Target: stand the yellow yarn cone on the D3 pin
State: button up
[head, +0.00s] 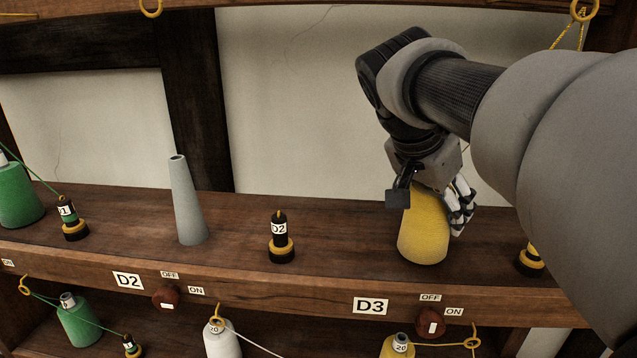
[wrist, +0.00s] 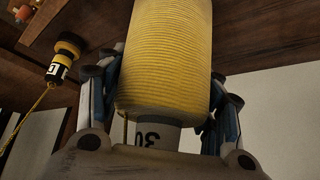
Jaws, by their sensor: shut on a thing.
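The yellow yarn cone (head: 424,238) is upright, above the D3 label (head: 370,306) on the upper shelf. My gripper (head: 432,203) comes from above and is shut around the cone's upper part. In the wrist view the yellow cone (wrist: 168,55) sits between the two fingers, with a pale tip marked 30 (wrist: 150,135) toward the palm. The D3 pin itself does not show; the cone and gripper cover that place. I cannot tell whether the cone's base touches the shelf.
A bare grey tapered pin (head: 187,205) stands above the D2 label (head: 127,281). A black-and-yellow D2 bobbin (head: 281,238) stands between it and the cone, another (head: 530,260) to the right. A green cone (head: 18,195) is far left. Red knobs (head: 430,322) line the front edge.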

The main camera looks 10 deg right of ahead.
jog(key=shift+f, duration=0.2)
jog(key=o, duration=0.9)
jog(key=shift+r, duration=0.1)
jog(key=p+v, duration=0.6)
jog(key=v, duration=0.5)
jog(key=s+a+f+n+t+y, duration=0.1)
jog(key=s+a+f+n+y, duration=0.25)
jog(key=s+f+n, duration=0.4)
jog(key=s+a+f+n+t+y, duration=0.15)
jog(key=s+a+f+n, duration=0.3)
jog(key=s+f, duration=0.5)
notch_tip(320, 180, down, 34)
jog(key=g+b, duration=0.1)
jog(key=b, duration=3)
jog(key=shift+f+y, duration=0.15)
jog(key=shift+y, duration=0.25)
